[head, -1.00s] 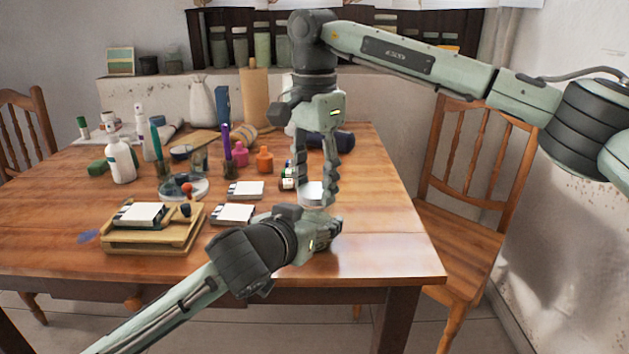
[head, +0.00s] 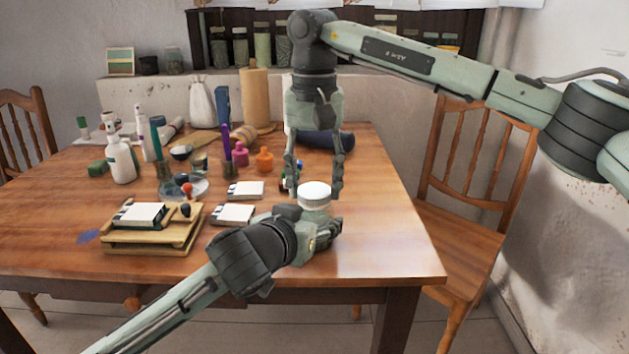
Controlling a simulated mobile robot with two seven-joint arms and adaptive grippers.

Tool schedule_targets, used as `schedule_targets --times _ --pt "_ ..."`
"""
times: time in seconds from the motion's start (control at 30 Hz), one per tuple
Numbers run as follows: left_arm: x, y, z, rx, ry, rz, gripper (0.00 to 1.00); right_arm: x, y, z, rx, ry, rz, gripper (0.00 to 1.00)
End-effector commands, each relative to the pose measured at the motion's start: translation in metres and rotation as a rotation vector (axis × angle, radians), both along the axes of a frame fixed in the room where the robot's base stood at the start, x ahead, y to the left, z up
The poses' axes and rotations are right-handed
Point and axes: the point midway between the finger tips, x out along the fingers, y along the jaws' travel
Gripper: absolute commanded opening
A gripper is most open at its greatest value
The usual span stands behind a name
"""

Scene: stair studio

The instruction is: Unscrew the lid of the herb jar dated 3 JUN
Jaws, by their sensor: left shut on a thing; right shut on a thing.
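A jar with a white lid (head: 314,190) stands upright near the table's front right. Most of its body is hidden behind my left gripper, and no date can be read. My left gripper (head: 325,232) comes in low from the left and is shut on the jar's body. My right gripper (head: 315,190) points straight down from above, one finger on each side of the white lid, and is shut on it. I cannot tell whether the lid has lifted from the jar.
The wooden table (head: 375,250) is clear to the right. Left of the grippers are white label boxes (head: 234,215), a wooden tray (head: 150,243), an orange bottle (head: 264,160) and a white spray bottle (head: 122,163). A dark roll (head: 325,140) lies behind. A chair (head: 465,225) stands at right.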

Motion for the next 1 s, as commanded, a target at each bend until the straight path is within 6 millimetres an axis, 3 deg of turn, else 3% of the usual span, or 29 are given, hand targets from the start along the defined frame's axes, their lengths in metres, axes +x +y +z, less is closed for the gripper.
schedule_targets --times 1.0 --pt "0.0 0.0 -0.001 0.001 0.002 0.001 0.0 0.0 0.0 0.022 0.0 0.0 -0.001 0.13"
